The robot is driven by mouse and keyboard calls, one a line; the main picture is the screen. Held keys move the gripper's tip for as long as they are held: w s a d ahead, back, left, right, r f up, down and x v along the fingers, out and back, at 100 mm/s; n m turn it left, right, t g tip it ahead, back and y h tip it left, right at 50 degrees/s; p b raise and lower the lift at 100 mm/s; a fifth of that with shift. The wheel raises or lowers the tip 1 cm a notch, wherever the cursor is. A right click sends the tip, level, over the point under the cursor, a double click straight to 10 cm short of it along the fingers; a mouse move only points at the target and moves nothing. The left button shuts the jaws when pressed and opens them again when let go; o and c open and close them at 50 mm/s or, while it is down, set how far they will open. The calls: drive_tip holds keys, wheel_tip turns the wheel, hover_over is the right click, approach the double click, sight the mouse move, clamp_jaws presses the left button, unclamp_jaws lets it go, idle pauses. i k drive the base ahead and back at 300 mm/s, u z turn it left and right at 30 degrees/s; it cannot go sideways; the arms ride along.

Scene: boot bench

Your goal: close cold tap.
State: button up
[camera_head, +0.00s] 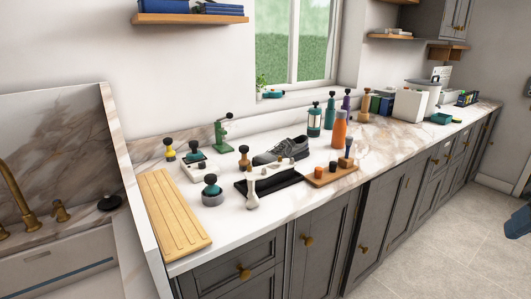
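A brass tap spout (14,190) rises at the far left, over a white sink (50,262), and its upper end runs out of the left edge of the picture. A small brass tap handle (60,211) stands just right of the spout's base. Another brass handle (3,232) is partly cut off by the left edge. I cannot tell which handle is the cold one, or whether either is turned on. The spout's outlet and any water are out of view. My gripper is not in view.
A raised marble panel (122,160) separates the sink from the long worktop. The worktop holds a wooden board (172,212), a dark shoe (281,150) and many brushes and bottles. A black round object (109,202) lies right of the tap.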

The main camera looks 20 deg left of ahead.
sight(58, 202)
drive_tip(key=u, duration=0.35)
drive_tip(key=i, duration=0.8)
drive_tip(key=u, duration=0.85)
drive_tip(key=i, duration=0.4)
drive_tip(key=u, duration=0.3)
drive_tip(key=k, duration=0.85)
drive_tip(key=u, duration=0.2)
drive_tip(key=i, duration=0.85)
drive_tip(key=z, duration=0.15)
